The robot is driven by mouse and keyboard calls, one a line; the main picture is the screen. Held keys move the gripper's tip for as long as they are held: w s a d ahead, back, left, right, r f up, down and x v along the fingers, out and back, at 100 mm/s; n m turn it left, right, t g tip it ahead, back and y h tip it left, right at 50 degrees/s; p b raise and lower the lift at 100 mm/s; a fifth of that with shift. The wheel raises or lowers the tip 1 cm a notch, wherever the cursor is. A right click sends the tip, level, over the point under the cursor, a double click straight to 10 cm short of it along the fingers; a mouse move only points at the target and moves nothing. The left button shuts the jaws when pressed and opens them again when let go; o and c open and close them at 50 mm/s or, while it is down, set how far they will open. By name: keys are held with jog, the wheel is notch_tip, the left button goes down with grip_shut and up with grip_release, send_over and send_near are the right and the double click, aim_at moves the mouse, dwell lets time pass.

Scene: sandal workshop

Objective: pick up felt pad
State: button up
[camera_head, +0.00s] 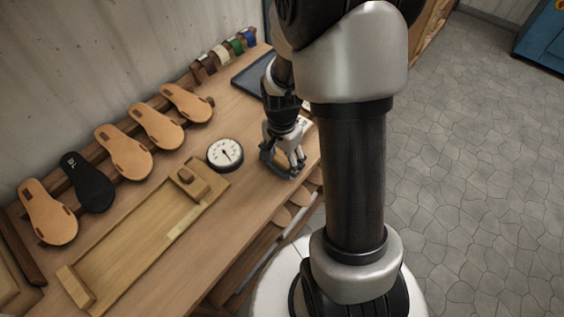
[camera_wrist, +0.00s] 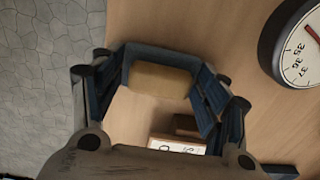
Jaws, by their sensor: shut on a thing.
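In the head view my gripper (camera_head: 284,160) is low over the right edge of the workbench, and the pad (camera_head: 281,158) is partly hidden by the fingers. I cannot tell whether the pad touches the bench.
The wooden workbench (camera_head: 247,205) holds a round dial (camera_head: 225,153), a wooden jig (camera_head: 130,245) and a row of sandal soles (camera_head: 125,150). A dark blue tray (camera_head: 250,78) lies behind. A white numbered card (camera_wrist: 178,146) is close to the gripper.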

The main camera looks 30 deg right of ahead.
aim_at(282, 160)
notch_tip(282, 160, up, 20)
jog(key=p, duration=0.6)
